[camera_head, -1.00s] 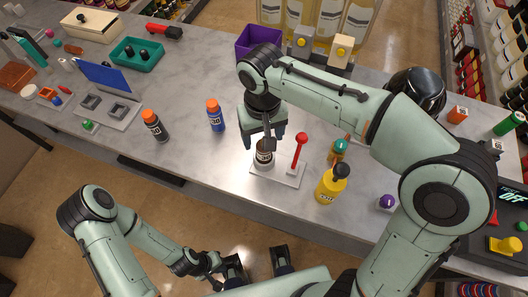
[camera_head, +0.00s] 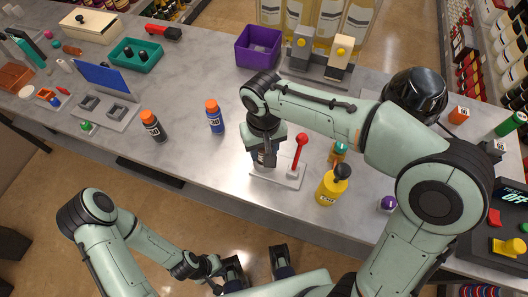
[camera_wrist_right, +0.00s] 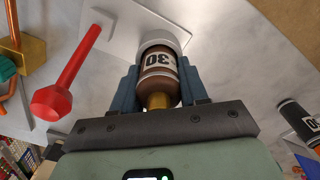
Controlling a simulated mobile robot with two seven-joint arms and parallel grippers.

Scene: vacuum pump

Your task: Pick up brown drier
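The brown drier is a small brown bottle (camera_wrist_right: 158,72) with a gold cap and a "30" label. In the right wrist view it sits in a round white holder (camera_wrist_right: 160,40) on a pale plate. My right gripper (camera_wrist_right: 160,88) is lowered over it. Its two blue fingers lie against the bottle's sides and look shut on it. In the head view my right gripper (camera_head: 265,157) mostly hides the bottle. My left gripper (camera_head: 257,268) is open and empty in front of the table, far from the drier.
A red lever (camera_head: 300,150) stands on the same plate, close right of the gripper. A yellow bottle (camera_head: 332,186) is further right. Blue (camera_head: 215,117) and dark (camera_head: 153,127) bottles with orange caps stand left. A purple box (camera_head: 258,45) is behind. The table's left middle is fairly clear.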

